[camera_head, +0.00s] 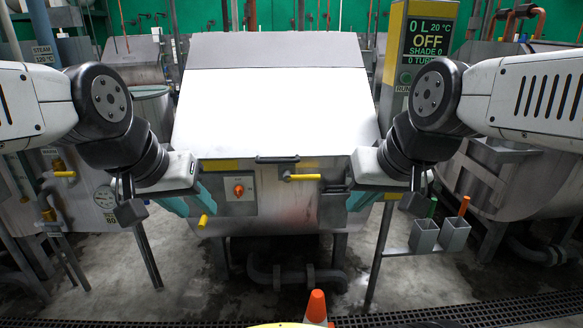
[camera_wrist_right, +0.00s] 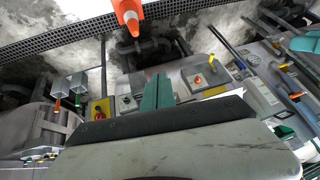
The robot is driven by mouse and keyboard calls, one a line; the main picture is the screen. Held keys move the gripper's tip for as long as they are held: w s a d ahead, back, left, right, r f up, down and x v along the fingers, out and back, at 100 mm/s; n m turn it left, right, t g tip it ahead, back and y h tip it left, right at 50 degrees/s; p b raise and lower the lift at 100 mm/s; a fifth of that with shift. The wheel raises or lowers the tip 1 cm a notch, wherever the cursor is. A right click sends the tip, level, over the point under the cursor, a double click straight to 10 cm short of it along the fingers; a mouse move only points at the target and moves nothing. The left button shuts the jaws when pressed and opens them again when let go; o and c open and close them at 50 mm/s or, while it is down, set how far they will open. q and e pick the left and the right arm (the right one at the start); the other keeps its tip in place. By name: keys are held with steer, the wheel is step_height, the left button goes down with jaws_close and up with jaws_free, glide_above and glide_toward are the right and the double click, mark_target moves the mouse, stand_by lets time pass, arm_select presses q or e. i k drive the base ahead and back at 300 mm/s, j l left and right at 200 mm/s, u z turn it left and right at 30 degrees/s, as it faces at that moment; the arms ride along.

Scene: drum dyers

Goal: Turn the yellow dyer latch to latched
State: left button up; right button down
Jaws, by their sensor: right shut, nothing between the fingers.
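The dyer (camera_head: 277,110) stands in the middle of the head view with its broad pale lid down. A short yellow lever (camera_head: 303,177), which looks like the latch, lies horizontally on its front, just below and right of the dark lid handle (camera_head: 277,159). My right gripper (camera_head: 358,203) is shut and empty, to the right of the lever and apart from it. Its teal fingers also show together in the right wrist view (camera_wrist_right: 157,92). My left gripper (camera_head: 191,203) is at the dyer's left side, its teal fingers apart, with nothing seen between them.
An orange rotary switch (camera_head: 239,189) sits left of the lever. Another yellow handle (camera_head: 204,221) is low by my left gripper. The display post (camera_head: 428,45) reads OFF. Grey holders (camera_head: 455,234) stand at right. An orange cone (camera_head: 316,306) is on the floor in front.

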mark_target(288, 177)
steer(key=l+u, duration=0.2)
steer(key=u, duration=0.3)
steer(key=i+l+u, duration=0.1)
steer(key=u, duration=0.4)
steer(key=l+u, duration=0.3)
steer(key=u, duration=0.2)
steer(key=l+u, duration=0.15)
steer(key=l, duration=0.25)
steer(key=k+l+u, duration=0.1)
steer(key=l, duration=0.3)
steer(key=k+l+u, duration=0.15)
steer(key=l, duration=0.25)
steer(key=k+l+u, duration=0.1)
steer(key=l, duration=0.25)
steer(key=k+l+u, duration=0.15)
steer(key=l, duration=0.25)
steer(key=k+l+u, duration=0.1)
steer(key=l, duration=0.25)
steer(key=k+l+u, duration=0.15)
steer(key=l, duration=0.2)
steer(key=k+l, duration=0.1)
steer(key=l, duration=0.4)
steer(key=k+l, duration=0.1)
steer(key=l, duration=0.45)
